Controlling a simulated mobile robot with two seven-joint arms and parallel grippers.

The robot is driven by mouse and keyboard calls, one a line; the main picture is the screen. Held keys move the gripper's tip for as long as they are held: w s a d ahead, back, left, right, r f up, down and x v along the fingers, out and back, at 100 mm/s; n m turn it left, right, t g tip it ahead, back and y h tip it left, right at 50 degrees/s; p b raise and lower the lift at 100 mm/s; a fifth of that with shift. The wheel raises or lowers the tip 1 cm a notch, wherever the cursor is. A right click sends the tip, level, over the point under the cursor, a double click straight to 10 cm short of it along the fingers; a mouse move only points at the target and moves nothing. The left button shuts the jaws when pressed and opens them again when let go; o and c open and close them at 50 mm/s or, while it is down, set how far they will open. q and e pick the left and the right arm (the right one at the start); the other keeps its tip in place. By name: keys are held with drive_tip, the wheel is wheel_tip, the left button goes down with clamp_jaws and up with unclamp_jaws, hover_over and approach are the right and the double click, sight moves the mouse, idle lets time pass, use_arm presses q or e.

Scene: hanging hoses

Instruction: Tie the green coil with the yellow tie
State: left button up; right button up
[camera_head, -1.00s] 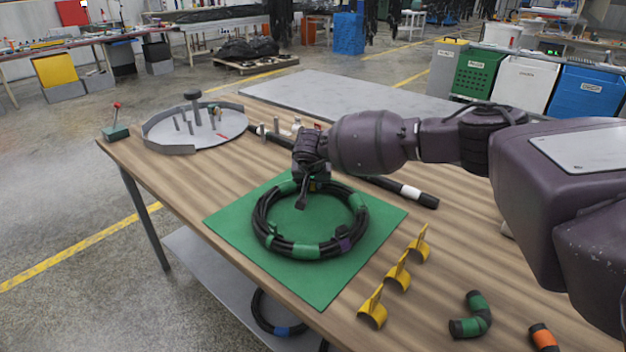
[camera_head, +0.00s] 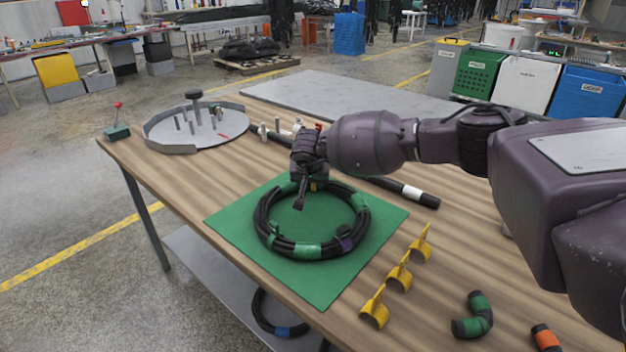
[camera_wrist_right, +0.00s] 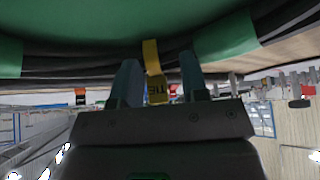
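The green coil (camera_head: 307,250) is a ring of black hose with green bands, lying flat on a green mat (camera_head: 318,292). A small purple piece (camera_head: 344,243) sits on its near right side. My right gripper (camera_head: 302,200) is over the coil's far side, pointing down. In the right wrist view the yellow tie (camera_wrist_right: 153,70) is a strap against the black hose, its lettered tab between my two fingers (camera_wrist_right: 161,82). The fingers look apart, with a gap right of the tab. In the head view only a speck of yellow (camera_head: 313,187) shows there. My left gripper is out of view.
Several yellow clips (camera_head: 399,276) stand right of the mat. A green-banded elbow hose (camera_head: 473,318) and an orange-banded piece (camera_head: 545,338) lie near the front. A round grey tray with pegs (camera_head: 198,138) is at the far left. A black rod (camera_head: 425,199) lies behind the coil.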

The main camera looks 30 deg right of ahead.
sight(314, 195)
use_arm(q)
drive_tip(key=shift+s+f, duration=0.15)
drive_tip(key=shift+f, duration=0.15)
use_arm(e)
drive_tip(key=shift+o, duration=0.2)
drive_tip(key=f, duration=0.1)
drive_tip(key=s+f, duration=0.1)
drive_tip(key=f, duration=0.1)
drive_tip(key=shift+d+f+g, duration=0.1)
drive_tip(key=shift+d+g, duration=0.05)
drive_tip(key=shift+g, duration=0.15)
drive_tip(key=v, duration=0.1)
drive_tip(key=p+v, duration=0.1)
drive_tip(key=v, duration=0.2)
drive_tip(key=shift+w+d+r, duration=0.2)
drive_tip(key=shift+r, duration=0.1)
use_arm(q)
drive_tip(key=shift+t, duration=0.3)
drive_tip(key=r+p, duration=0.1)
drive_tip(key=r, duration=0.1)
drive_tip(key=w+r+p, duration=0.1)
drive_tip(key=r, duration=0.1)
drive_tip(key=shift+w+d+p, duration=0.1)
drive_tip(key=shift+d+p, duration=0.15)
drive_tip(key=shift+p, duration=0.1)
use_arm(e)
drive_tip(key=v, duration=0.9)
drive_tip(key=shift+w+r, duration=0.2)
drive_tip(key=shift+w, duration=0.2)
